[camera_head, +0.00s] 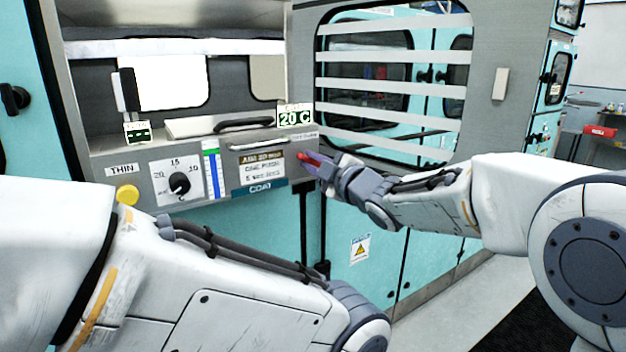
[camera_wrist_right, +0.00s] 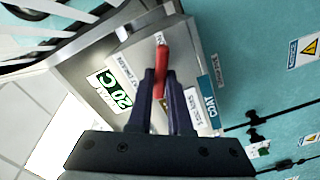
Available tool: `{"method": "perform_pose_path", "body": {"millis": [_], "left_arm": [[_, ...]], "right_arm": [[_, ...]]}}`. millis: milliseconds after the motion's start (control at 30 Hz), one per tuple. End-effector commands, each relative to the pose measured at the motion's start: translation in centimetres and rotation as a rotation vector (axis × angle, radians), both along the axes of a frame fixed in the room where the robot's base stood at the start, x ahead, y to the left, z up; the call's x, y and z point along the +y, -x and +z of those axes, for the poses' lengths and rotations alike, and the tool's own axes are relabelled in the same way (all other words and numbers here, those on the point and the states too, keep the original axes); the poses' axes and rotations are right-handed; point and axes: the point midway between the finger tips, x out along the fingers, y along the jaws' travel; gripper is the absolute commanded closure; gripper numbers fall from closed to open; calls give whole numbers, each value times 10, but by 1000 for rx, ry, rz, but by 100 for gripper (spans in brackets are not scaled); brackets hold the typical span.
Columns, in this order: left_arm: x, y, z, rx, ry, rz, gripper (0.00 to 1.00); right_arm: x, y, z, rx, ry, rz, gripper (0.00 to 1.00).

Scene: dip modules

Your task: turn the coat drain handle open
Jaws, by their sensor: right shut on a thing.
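The coat drain handle is a small red lever (camera_head: 309,158) at the right end of the grey front panel, just right of the sign with the blue COAT label. My right gripper (camera_head: 318,168) is at the lever, its dark fingers closed around it. In the right wrist view the red lever (camera_wrist_right: 161,70) stands between the two fingertips (camera_wrist_right: 161,92), with its far end sticking out past them. The lever's pivot is not clearly visible. My left arm crosses the lower left of the head view, but its gripper is not visible there.
The panel carries a black dial (camera_head: 179,184), a yellow button (camera_head: 127,194) and a blue-and-white level strip (camera_head: 213,170). A 20 C display (camera_head: 295,116) sits above the lever. A slatted window (camera_head: 392,80) is behind my right arm. Teal cabinet doors (camera_head: 375,262) stand below.

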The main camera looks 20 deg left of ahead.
Motion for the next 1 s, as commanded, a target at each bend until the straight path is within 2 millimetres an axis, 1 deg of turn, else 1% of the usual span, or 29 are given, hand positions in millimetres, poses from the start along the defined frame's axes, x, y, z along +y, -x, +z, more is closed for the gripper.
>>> {"method": "perform_pose_path", "body": {"millis": [33,100,400,700,1000], "left_arm": [[0,0,-13,0,0,0,50],[0,0,-21,0,0,0,50],[0,0,-47,0,0,0,50],[0,0,-59,0,0,0,50],[0,0,-62,0,0,0,50]], "right_arm": [[0,1,-6,-39,27,1,100],[0,1,-7,-88,67,0,100],[1,1,-6,-276,216,1,100],[1,1,-6,-386,303,2,100],[1,1,-4,-421,330,3,100]]}}
